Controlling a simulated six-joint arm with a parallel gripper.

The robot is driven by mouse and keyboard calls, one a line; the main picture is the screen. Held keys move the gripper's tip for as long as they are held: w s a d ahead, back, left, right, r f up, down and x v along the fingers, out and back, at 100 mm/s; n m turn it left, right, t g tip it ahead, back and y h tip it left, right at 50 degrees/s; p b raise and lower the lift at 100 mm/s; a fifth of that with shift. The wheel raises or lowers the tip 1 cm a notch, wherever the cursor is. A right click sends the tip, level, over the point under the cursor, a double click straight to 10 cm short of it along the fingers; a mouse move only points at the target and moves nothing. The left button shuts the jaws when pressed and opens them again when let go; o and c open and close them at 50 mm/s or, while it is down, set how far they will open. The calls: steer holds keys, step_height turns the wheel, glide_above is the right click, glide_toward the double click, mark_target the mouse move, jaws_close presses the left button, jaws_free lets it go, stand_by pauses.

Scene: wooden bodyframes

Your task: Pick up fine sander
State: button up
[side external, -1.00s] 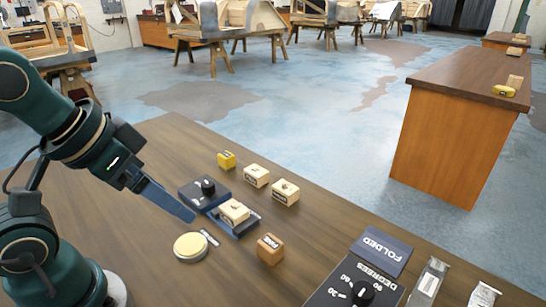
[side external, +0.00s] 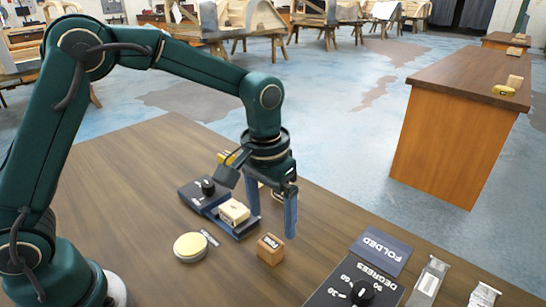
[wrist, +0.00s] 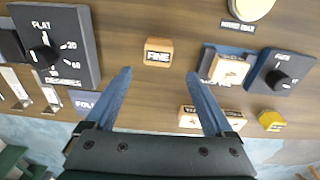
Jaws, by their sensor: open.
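The fine sander is a small brown wooden block (side external: 270,249) on the table, and its "FINE" label is readable in the wrist view (wrist: 158,52). My gripper (side external: 271,222) points down with its two blue fingers apart and nothing between them. In the side view the fingers hang just behind the block, with the right fingertip close to it. In the wrist view the block lies ahead of the gap between the open fingertips (wrist: 158,73), roughly centred.
A pale block (side external: 234,212) sits in a blue holder beside a dark dial box (side external: 203,190), left of my gripper. A round yellow-topped tin (side external: 190,247) is further left. Pale blocks (wrist: 195,117) lie partly behind the fingers.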

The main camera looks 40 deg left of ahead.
mark_target(270, 242)
steer(key=shift+g, duration=0.4)
steer(key=f, duration=0.7)
steer(key=shift+s+d+f, duration=0.2)
steer(key=shift+s+d, duration=0.05)
steer(key=shift+s, duration=0.15)
jaws_close()
